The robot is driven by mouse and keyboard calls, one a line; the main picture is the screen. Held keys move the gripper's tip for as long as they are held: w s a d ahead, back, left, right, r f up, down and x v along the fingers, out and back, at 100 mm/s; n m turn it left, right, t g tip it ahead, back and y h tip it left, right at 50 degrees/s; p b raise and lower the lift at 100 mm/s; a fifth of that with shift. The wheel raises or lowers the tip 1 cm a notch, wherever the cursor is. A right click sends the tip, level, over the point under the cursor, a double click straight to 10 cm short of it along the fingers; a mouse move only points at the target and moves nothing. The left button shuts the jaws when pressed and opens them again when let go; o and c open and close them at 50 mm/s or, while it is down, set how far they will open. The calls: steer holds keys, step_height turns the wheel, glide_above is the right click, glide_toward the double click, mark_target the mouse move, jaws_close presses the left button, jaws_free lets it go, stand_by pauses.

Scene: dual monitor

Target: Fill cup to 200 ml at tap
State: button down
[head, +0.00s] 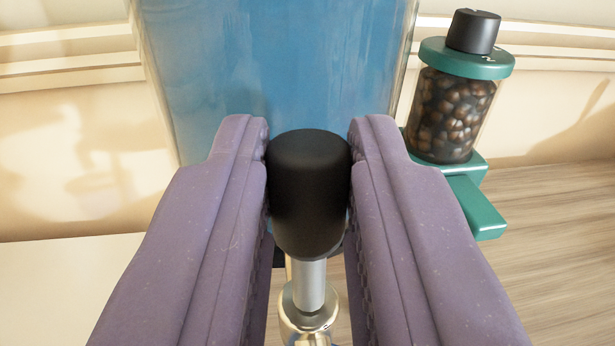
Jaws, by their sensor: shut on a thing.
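My gripper (308,180) has two purple fingers and is shut on a black rounded handle (308,185) in the middle of the head view. The handle sits on a silver stem (310,283) that runs down to a shiny metal body (309,315), which looks like the tap. The fingers hide the handle's sides and much of what lies below. A large blue container (275,65), perhaps a water tank, stands behind the handle. No cup is visible.
A jar of brown beans (450,115) with a green lid and black knob stands on a green base (475,205) at the right. A wooden surface (560,230) lies beneath it. A cream wall with moulding (60,65) is behind.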

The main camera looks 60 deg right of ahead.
steer(key=p, duration=0.1)
steer(key=r+y+p, duration=0.1)
steer(key=p, duration=0.1)
steer(key=shift+w+d+g+p, duration=0.25)
steer(key=shift+d+g+p, duration=0.05)
steer(key=shift+g, duration=0.1)
steer(key=shift+w+d+g+y+p, duration=0.2)
steer(key=shift+g+y+p, duration=0.3)
steer(key=shift+p, duration=0.45)
steer(key=shift+w+d+f+n+y+p, duration=0.25)
steer(key=shift+y+p, duration=0.35)
steer(key=shift+p, duration=0.45)
steer(key=shift+f+g, duration=0.2)
steer(key=shift+g, duration=0.1)
steer(key=c, duration=1)
jaws_free()
steer(key=shift+f, duration=0.1)
